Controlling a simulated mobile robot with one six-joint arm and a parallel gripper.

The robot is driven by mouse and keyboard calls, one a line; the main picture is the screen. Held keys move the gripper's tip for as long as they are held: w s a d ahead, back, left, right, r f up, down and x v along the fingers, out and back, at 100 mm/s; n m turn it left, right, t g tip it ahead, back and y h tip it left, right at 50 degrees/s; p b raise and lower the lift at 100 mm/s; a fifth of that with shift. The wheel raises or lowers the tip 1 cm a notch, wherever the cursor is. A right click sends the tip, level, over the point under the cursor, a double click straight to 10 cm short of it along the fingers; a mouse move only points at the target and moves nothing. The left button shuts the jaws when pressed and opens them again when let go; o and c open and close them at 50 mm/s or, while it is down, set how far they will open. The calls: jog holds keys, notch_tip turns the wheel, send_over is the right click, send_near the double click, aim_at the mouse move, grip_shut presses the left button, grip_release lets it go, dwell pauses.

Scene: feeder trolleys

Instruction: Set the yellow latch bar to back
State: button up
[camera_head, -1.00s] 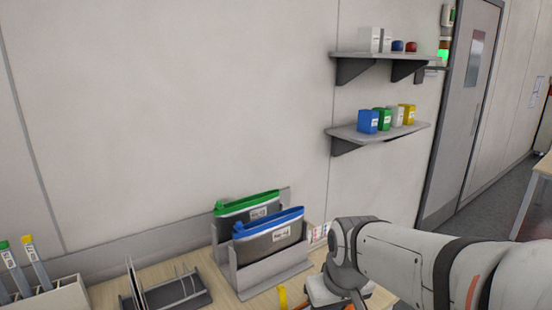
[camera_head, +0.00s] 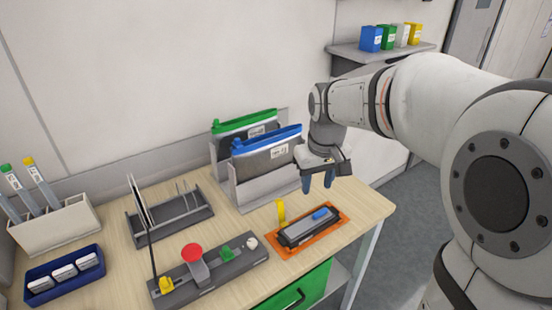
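A small upright yellow bar (camera_head: 281,212) stands at the back left edge of a dark grey device (camera_head: 300,234), which has a blue piece (camera_head: 320,214) on top. A small yellow piece (camera_head: 166,285) sits at the left end of a long grey panel (camera_head: 210,270). I cannot tell from the picture which one is the latch bar. My gripper (camera_head: 318,182) points down above and behind the device, right of the upright yellow bar. Its dark blue fingers are apart, with nothing visible between them, and touch nothing.
The device lies on an orange mat (camera_head: 275,250). The panel also carries a red-topped part (camera_head: 192,252), a green piece (camera_head: 227,253) and a white knob (camera_head: 252,243). Pouches in a grey holder (camera_head: 255,192) stand behind. A rack (camera_head: 172,218) stands left. The table's right corner is clear.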

jog(key=w+a+f+n, duration=0.1)
jog(key=w+a+f, duration=0.25)
jog(key=w, duration=0.35)
jog(key=n+g+b, duration=0.1)
jog(key=n+g, duration=0.1)
send_over(278, 200)
notch_tip(278, 200, down, 7)
jog(key=shift+r, duration=0.15)
jog(key=shift+f+p, duration=0.5)
jog(key=shift+f, duration=3.4)
jog(key=shift+c, duration=0.6)
grip_shut()
